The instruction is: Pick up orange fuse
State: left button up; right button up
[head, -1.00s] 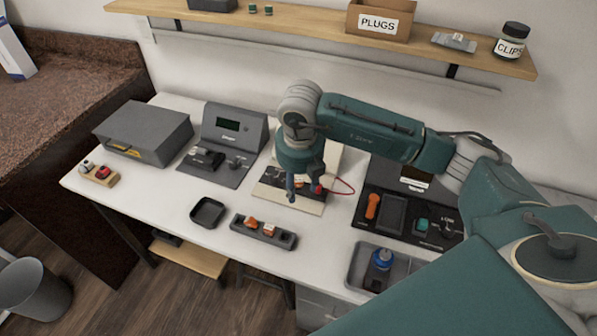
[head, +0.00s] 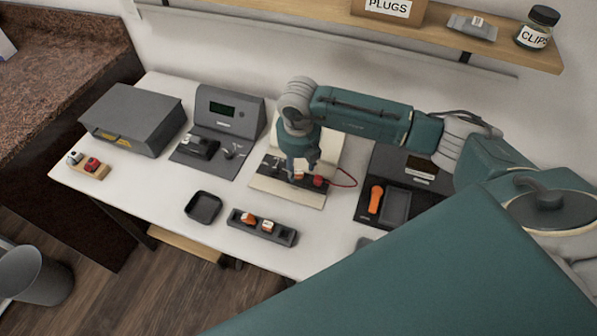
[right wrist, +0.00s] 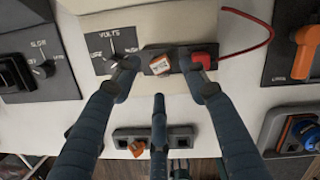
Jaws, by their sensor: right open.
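An orange-and-white fuse (right wrist: 159,66) sits in the dark strip of the board (head: 287,192), next to a red part (right wrist: 204,60) with a red wire. In the head view this fuse (head: 299,176) shows small below my right gripper (head: 302,168). My right gripper, also in the right wrist view (right wrist: 160,75), is open and empty, with fingers on both sides of the fuse; contact cannot be told. Two more orange-and-white pieces (head: 248,218) (head: 267,226) sit in a dark slotted holder (head: 288,237). My left gripper is not in view.
A small empty black tray (head: 203,207) lies left of the holder. A grey case (head: 135,118), a meter unit (head: 230,118) and a small wooden block with plugs (head: 92,174) stand at left. A dark panel with an orange handle (head: 376,199) is at right. My arm hides the front right.

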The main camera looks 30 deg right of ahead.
aim_at(298, 171)
jog(key=f, duration=0.2)
jog(key=f+p, duration=0.1)
jog(key=shift+w+d+f, duration=0.2)
jog(key=shift+w+f, duration=0.1)
jog(key=shift+f, duration=0.1)
jog(key=c, duration=1)
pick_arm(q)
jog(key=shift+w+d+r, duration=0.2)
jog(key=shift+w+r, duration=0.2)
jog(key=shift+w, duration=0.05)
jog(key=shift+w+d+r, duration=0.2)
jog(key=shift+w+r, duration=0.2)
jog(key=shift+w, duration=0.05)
pick_arm(e)
jog(key=shift+w+r, duration=0.1)
jog(key=shift+r, duration=0.6)
notch_tip(298, 171, up, 17)
jog(key=b, duration=0.4)
jog(key=shift+r, duration=0.1)
jog(key=shift+c, duration=0.2)
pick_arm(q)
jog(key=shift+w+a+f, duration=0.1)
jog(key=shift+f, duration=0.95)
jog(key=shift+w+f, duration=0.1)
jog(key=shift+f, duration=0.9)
pick_arm(e)
jog(key=shift+r, duration=0.75)
